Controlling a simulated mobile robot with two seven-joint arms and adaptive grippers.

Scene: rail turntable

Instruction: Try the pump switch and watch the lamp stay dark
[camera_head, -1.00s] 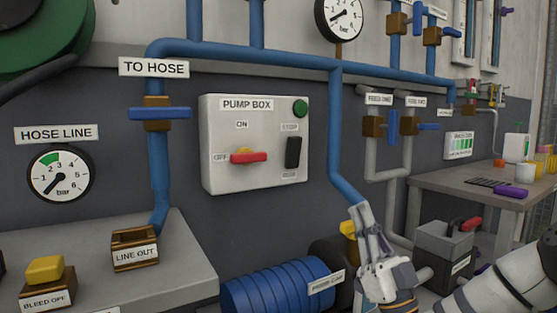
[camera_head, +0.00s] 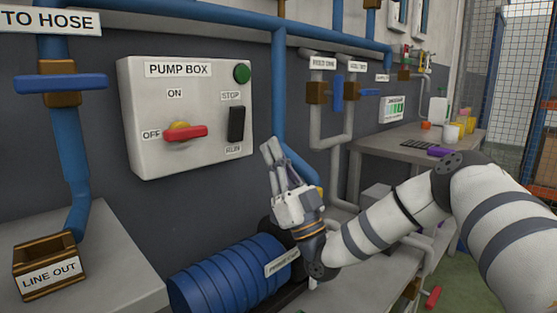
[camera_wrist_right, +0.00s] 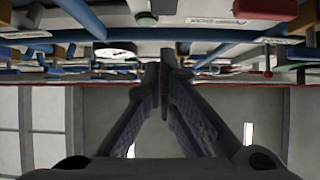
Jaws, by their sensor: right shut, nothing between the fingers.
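The grey pump box (camera_head: 215,120) hangs on the dark wall. Its switch, a red handle (camera_head: 186,132) on a yellow hub, lies level beside the OFF label, with ON above. The round green lamp (camera_head: 242,73) at the box's upper right looks dark green, with no glow. My right gripper (camera_head: 271,151) is shut and empty, pointing up, right of the box's lower right corner and apart from the switch. In the right wrist view its fingers (camera_wrist_right: 164,75) are together; the red handle (camera_wrist_right: 263,8) and green lamp (camera_wrist_right: 147,18) show at the top. My left gripper is not in view.
A black STOP rocker (camera_head: 236,124) sits on the box's right side. A blue pipe (camera_head: 278,85) runs down just right of the box. The blue ribbed pump motor (camera_head: 225,277) lies below. A grey bench (camera_head: 95,285) stands at lower left.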

